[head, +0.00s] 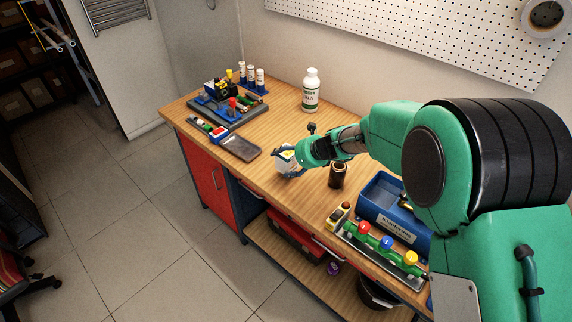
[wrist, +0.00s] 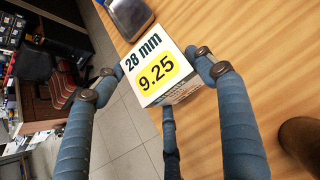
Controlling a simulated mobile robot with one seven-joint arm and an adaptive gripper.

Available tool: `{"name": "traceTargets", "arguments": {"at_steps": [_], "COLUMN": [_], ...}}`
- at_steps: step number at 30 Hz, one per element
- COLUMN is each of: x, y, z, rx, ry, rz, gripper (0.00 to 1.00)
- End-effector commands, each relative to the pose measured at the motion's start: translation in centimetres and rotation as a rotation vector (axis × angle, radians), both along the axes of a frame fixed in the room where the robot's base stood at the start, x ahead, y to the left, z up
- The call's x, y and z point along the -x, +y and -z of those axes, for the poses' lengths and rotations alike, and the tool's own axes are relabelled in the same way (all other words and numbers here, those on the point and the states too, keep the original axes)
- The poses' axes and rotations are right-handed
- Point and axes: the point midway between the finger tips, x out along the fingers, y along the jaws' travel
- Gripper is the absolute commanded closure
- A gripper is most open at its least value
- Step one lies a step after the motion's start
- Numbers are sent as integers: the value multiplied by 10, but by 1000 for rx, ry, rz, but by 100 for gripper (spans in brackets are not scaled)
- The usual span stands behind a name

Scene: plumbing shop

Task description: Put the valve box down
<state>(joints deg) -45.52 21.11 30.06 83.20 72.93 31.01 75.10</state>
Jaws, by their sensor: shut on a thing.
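The valve box is a small white carton with a yellow label reading "28 mm 9.25" in the wrist view (wrist: 155,72). It also shows in the head view as a small white and yellow box (head: 286,160) at the end of my arm. My gripper (wrist: 150,82) is shut on the box, with blue-grey fingers on both sides of it and a further finger below. In the head view my gripper (head: 292,166) is over the front part of the wooden workbench (head: 272,126). I cannot tell whether the box touches the bench top.
A dark flat tablet-like thing (head: 240,148) lies left of the box. A brown jar (head: 337,175) stands just right of my gripper. A white bottle (head: 311,92) stands behind. A blue bin (head: 385,205) and a rack with coloured knobs (head: 385,245) are at the right.

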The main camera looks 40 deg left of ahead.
Motion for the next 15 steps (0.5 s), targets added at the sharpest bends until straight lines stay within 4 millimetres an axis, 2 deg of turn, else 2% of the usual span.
{"name": "traceTargets", "arguments": {"at_steps": [4, 15], "x": [-6, -7], "y": [8, 9], "z": [-1, -1], "rx": [-2, -2], "ry": [-1, -1], "rz": [0, 0], "gripper": [74, 74]}}
